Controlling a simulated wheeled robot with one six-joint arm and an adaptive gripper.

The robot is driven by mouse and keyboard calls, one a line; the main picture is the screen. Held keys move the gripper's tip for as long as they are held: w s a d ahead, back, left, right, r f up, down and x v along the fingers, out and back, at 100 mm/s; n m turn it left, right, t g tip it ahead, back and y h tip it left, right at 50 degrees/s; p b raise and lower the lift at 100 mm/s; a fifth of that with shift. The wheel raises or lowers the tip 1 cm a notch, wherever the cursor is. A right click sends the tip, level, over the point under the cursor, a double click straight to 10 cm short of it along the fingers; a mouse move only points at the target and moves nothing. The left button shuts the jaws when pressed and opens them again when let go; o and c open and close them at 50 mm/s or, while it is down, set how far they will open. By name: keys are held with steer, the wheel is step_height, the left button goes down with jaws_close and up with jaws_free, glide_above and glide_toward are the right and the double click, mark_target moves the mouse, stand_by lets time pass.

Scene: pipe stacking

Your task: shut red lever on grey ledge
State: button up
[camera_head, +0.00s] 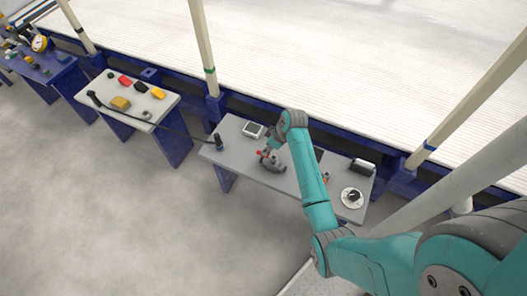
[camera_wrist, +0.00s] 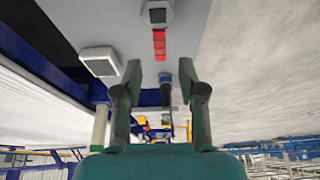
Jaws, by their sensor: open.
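The red lever (camera_head: 262,153) sits on a grey valve body (camera_head: 273,164) on the grey ledge (camera_head: 236,164), left of the ledge's middle. In the wrist view the lever (camera_wrist: 159,44) is a segmented red strip running from the grey valve body (camera_wrist: 157,14) toward the space between my fingers. My gripper (camera_wrist: 160,76) is open, with one finger on each side of the lever's line. No contact with the lever shows. In the head view my wrist hangs close above the valve, and the fingertips are hard to make out.
A white-framed box (camera_head: 253,130) lies behind the valve, and a dark post (camera_head: 219,142) stands at the ledge's left end. A round dial (camera_head: 352,197) and a dark box (camera_head: 362,167) are at the right. Another table (camera_head: 127,98) holds red and yellow items.

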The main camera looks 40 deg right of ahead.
steer(key=shift+x, duration=2.4)
jaws_close()
